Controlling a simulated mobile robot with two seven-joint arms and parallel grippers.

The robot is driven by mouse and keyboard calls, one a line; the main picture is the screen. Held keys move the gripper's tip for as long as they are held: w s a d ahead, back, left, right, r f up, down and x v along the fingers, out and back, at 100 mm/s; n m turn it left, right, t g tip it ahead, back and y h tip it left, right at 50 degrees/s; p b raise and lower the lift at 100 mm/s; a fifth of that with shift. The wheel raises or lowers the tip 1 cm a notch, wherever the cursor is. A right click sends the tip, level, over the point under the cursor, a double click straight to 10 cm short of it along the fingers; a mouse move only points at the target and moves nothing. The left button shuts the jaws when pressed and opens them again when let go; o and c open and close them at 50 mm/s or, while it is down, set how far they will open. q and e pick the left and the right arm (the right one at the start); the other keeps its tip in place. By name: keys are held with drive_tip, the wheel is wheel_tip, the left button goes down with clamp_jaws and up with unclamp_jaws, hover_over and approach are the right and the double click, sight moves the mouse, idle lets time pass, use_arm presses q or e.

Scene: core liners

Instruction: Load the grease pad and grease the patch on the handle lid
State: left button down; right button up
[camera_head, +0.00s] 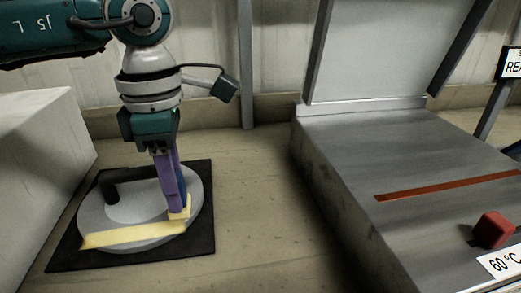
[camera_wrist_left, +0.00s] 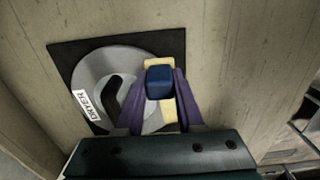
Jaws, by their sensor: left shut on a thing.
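My left gripper (camera_head: 174,203) points down at the right part of the handle lid. Its purple fingers are shut on a blue block, taken as the grease pad (camera_wrist_left: 160,82), clear between them in the left wrist view. The handle lid (camera_head: 194,190) is a round grey disc with a dark curved handle (camera_head: 110,190). A pale yellow patch (camera_head: 125,236) runs as a strip across its near side. A small yellow piece (camera_head: 182,212) shows at the fingertips, by the strip's right end. Whether the pad touches the lid cannot be told. My right gripper is not in view.
The lid lies on a black square mat (camera_head: 65,255) on the floor. A white label reading DRYER (camera_wrist_left: 86,105) shows beside the handle. A grey metal bench (camera_head: 350,150) with an orange-red strip (camera_head: 450,186) and a red block (camera_head: 493,229) stands right. A pale block (camera_head: 40,150) stands left.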

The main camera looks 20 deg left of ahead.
use_arm(q)
drive_tip(key=shift+r+p, duration=1.4)
drive_tip(key=shift+r, duration=0.95)
